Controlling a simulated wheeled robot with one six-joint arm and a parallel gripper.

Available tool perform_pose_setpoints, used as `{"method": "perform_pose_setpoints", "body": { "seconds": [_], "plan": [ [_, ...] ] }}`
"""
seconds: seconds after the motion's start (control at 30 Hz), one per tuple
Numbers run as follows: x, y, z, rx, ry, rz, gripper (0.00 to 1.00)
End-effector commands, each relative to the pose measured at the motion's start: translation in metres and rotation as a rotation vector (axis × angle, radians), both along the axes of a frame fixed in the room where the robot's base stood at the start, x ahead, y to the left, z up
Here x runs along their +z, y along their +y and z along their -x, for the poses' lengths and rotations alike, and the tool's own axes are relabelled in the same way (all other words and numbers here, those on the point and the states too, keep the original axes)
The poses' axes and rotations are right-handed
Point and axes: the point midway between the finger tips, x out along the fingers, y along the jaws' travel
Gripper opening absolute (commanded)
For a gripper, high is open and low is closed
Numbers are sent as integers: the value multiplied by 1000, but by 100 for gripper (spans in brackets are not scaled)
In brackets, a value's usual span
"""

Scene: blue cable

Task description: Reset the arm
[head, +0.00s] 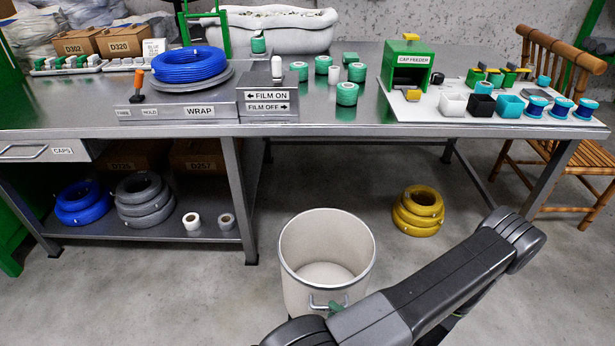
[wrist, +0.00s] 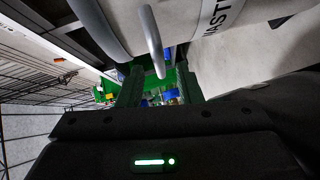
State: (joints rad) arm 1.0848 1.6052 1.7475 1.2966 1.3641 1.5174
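My arm reaches in from the right of the head view and bends down at the bottom, in front of a white waste bin (head: 290,262). The green tips of my gripper (head: 336,307) show beside the bin's metal handle (head: 318,301). In the wrist view, the two dark green fingers of my gripper (wrist: 158,88) stand apart with a gap between them. The bin's curved handle (wrist: 151,35) comes down close to that gap; I cannot tell whether it touches a finger. I see nothing held. The blue cable coil (head: 189,64) lies on the grey wrap turntable (head: 213,78).
The steel workbench (head: 335,115) stands behind the bin, with green tape rolls, a cap feeder (head: 405,66) and small cups on top. Blue and grey coils lie on its lower shelf. Yellow coils (head: 418,211) lie on the floor. A wooden chair (head: 567,85) stands at the right.

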Motion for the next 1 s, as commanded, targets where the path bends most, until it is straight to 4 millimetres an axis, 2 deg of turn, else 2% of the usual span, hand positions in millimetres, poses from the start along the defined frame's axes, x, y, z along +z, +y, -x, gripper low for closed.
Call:
{"method": "perform_pose_setpoints", "body": {
  "seconds": [0.1, 0.33, 0.83, 1.0],
  "plan": [
    [-4, 11, -10, 3, 1, 0, 32],
    [-5, 23, -22, 1, 1, 0, 32],
    [-5, 26, -25, 1, 0, 1, 32],
    [3, 28, -24, 31, -11, 14, 32]
  ]
}}
